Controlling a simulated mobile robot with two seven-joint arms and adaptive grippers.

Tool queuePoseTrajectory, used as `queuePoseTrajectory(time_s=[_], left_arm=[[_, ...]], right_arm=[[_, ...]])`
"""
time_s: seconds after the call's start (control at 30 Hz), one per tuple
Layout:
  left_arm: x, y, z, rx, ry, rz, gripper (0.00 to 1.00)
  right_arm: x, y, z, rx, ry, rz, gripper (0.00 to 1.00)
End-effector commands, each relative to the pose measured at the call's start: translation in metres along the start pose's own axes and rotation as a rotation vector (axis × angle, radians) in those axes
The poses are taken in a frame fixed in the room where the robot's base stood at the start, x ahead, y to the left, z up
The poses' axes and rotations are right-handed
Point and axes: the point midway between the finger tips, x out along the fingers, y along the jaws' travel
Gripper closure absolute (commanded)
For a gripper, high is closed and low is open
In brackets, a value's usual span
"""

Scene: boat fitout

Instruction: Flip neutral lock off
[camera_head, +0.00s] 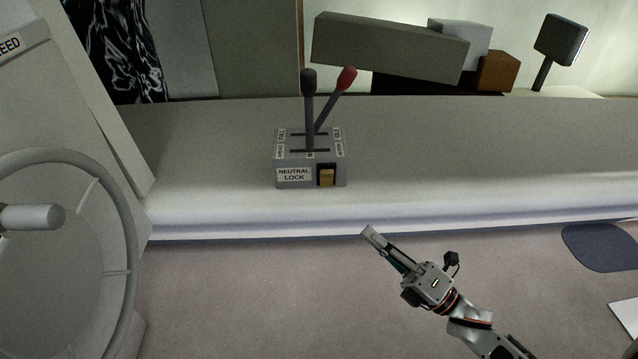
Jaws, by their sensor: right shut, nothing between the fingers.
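A grey control box (310,176) sits on the light console ledge, left of centre. Its front carries a label reading NEUTRAL LOCK (294,175) and, to the right of it, a small yellow rocker switch (326,177) in a dark frame. Two levers rise from the top: a black-knobbed one (309,82) standing nearly upright and a red-knobbed one (346,79) leaning right. My right gripper (368,233) is shut and empty, below and to the right of the switch, in front of the ledge and apart from the box. My left gripper is not in view.
A steering wheel (128,250) and a slanted white panel fill the left side. The ledge (480,150) is bare right of the box. Behind it stand a long grey box (385,45), a brown block (498,71) and a dark screen (560,40).

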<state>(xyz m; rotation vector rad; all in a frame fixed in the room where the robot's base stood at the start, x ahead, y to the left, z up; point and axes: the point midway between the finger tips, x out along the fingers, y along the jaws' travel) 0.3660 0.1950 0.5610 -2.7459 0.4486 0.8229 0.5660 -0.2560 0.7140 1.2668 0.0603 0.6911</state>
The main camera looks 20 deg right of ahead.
Motion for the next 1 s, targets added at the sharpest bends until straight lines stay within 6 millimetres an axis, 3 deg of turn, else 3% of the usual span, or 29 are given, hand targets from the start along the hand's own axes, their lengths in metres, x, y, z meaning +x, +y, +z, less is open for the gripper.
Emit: queuePoseTrajectory(time_s=[0.47, 1.0], left_arm=[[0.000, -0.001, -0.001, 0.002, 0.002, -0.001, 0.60], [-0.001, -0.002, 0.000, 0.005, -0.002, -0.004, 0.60]], right_arm=[[0.011, 0.002, 0.001, -0.003, 0.000, 0.004, 1.00], [0.107, 0.002, 0.005, -0.006, 0.000, 0.003, 1.00]])
